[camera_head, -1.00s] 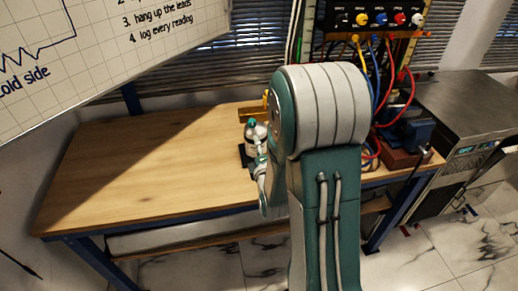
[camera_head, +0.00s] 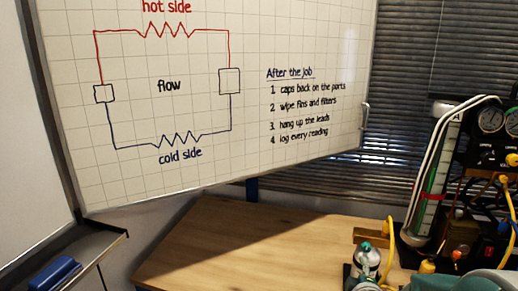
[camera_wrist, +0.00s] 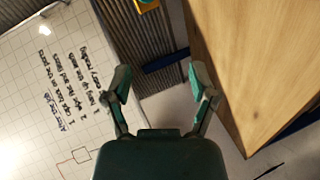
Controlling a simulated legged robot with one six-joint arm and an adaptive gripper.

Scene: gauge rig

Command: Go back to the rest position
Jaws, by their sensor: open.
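In the wrist view my gripper (camera_wrist: 162,84) has its two teal-and-grey fingers spread wide, with nothing between them. The whiteboard (camera_wrist: 50,85) lies to its left and the wooden bench top (camera_wrist: 250,70) to its right. No object touches the fingers. In the head view only a teal part of my arm (camera_head: 490,281) shows at the bottom right corner. The gripper itself cannot be made out there.
The whiteboard (camera_head: 170,110) fills the left and middle. The bench (camera_head: 235,245) has a clear top at left. At its right are a silver cylinder with a teal top (camera_head: 367,261) and a gauge rig (camera_head: 490,160) with hoses. A marker tray (camera_head: 95,257) juts in at left.

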